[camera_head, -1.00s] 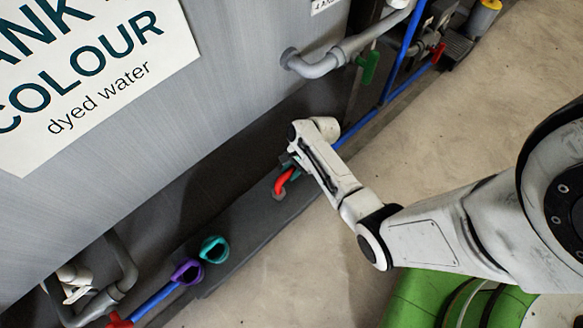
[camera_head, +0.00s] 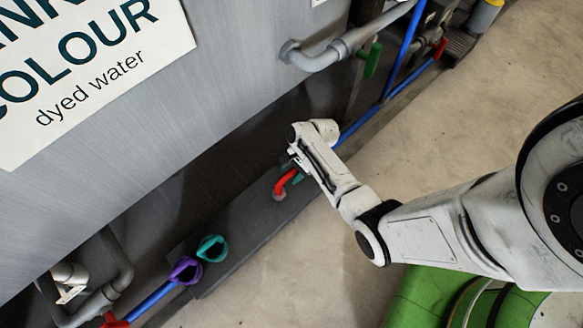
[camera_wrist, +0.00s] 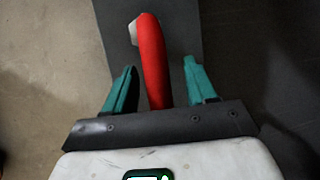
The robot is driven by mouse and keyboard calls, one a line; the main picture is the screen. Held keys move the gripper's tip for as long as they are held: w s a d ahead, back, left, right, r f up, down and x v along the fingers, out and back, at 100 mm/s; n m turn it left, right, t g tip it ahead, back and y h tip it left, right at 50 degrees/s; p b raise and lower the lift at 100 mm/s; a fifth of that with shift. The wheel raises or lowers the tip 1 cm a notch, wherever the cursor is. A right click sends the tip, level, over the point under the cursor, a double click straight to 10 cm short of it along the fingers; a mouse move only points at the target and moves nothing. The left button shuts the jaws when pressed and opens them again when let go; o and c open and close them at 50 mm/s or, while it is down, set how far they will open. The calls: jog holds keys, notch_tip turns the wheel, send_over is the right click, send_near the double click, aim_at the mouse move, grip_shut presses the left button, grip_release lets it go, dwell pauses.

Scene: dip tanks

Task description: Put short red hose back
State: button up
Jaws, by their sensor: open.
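The short red hose (camera_head: 286,182) is a bent red piece with a grey end, on the dark grey ledge (camera_head: 250,222) below the tank. In the wrist view the red hose (camera_wrist: 151,60) runs between the two teal fingers of my gripper (camera_wrist: 158,85). The fingers are open, with a gap on each side of the hose. In the head view my gripper (camera_head: 297,172) is at the hose, partly hidden by my arm. The hose's near end is hidden behind the gripper's dark palm plate.
A purple ring-shaped piece (camera_head: 185,270) and a teal one (camera_head: 212,248) are at the ledge's left end. Grey pipes (camera_head: 335,52), a green handle (camera_head: 372,60) and blue pipes (camera_head: 400,50) are at upper right. The grey tank (camera_head: 215,95) stands behind. Bare floor (camera_head: 480,110) lies to the right.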

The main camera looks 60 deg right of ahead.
jog(key=p+v, duration=0.6)
jog(key=v, duration=0.6)
jog(key=s+a+r+n+g+h, duration=0.1)
jog(key=s+a+r+n, duration=0.4)
jog(key=n, duration=0.5)
jog(key=s+a+r+n+g+h, duration=0.1)
jog(key=s+a+r+n+h, duration=0.2)
jog(key=a+r+n, duration=0.6)
jog(key=s+r+n, duration=0.1)
jog(key=s, duration=0.1)
jog(key=shift+s+r, duration=0.3)
jog(key=shift+r, duration=0.05)
jog(key=shift+a, duration=0.1)
notch_tip(320, 180, up, 28)
jog(key=p, duration=2.8)
